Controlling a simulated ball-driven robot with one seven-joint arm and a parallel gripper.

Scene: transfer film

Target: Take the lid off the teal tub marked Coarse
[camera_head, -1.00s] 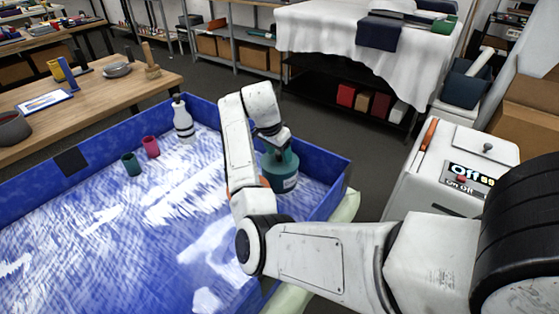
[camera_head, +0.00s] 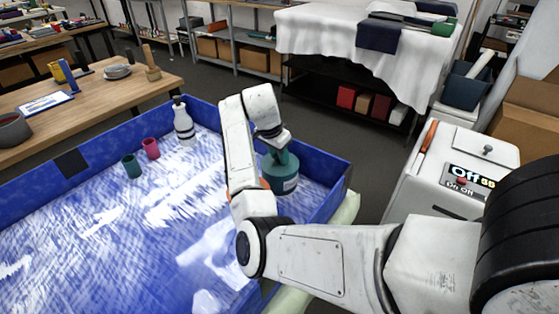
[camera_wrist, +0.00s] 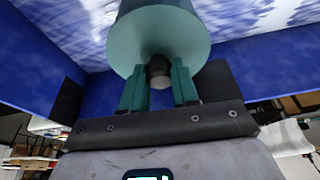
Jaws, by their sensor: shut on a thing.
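The teal tub (camera_head: 281,181) stands in the right-hand corner of the blue-walled tray (camera_head: 335,190), with a pale label low on its side. Its writing is too small to read. My gripper (camera_head: 277,150) is above the tub, pointing down at its top. In the wrist view, the teal lid (camera_wrist: 158,30) fills the top middle, and my gripper (camera_wrist: 159,78) is shut on the dark round knob (camera_wrist: 158,70) at the lid's centre. The lid appears to sit on the tub; any gap under it is hidden.
A white bottle (camera_head: 183,122), a pink cup (camera_head: 151,149) and a teal cup (camera_head: 131,166) stand along the tray's far left side. The tray's middle is clear. A wooden table (camera_head: 110,95) is behind, and a white cabinet (camera_head: 440,165) stands at right.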

